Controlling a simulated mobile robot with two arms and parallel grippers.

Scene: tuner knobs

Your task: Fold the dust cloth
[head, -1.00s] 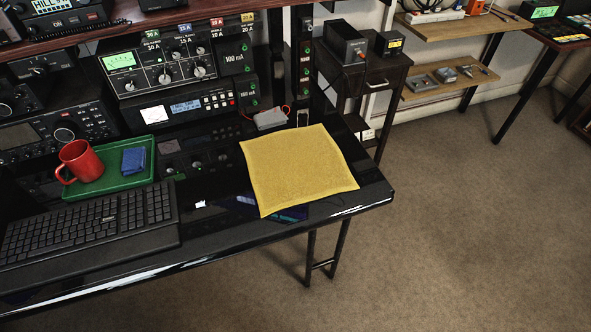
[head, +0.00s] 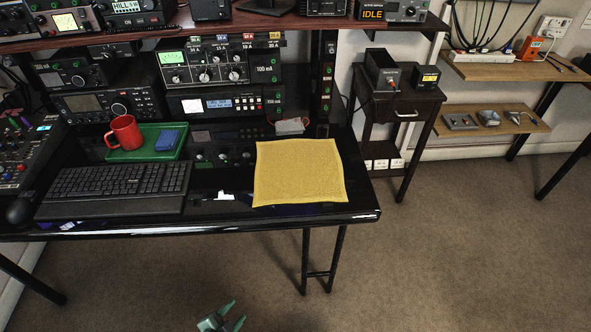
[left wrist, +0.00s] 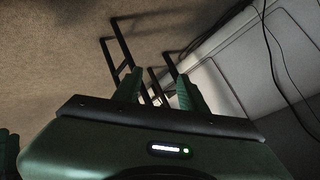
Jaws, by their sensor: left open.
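The yellow dust cloth (head: 300,172) lies flat and spread out on the right part of the glossy black desk (head: 215,208). Its near edge is close to the desk's front edge. My left gripper (head: 238,311) shows at the bottom of the head view, out in front of the desk and well apart from the cloth. Its two green fingers also show in the left wrist view (left wrist: 158,88), spread apart with nothing between them. The cloth is not in the left wrist view.
Left of the cloth are a black keyboard (head: 118,182) and a green tray (head: 172,155) with a red mug (head: 125,132) and a blue folded item (head: 167,140). A grey box (head: 291,126) sits just behind the cloth. Radio gear lines the back. Floor in front is clear.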

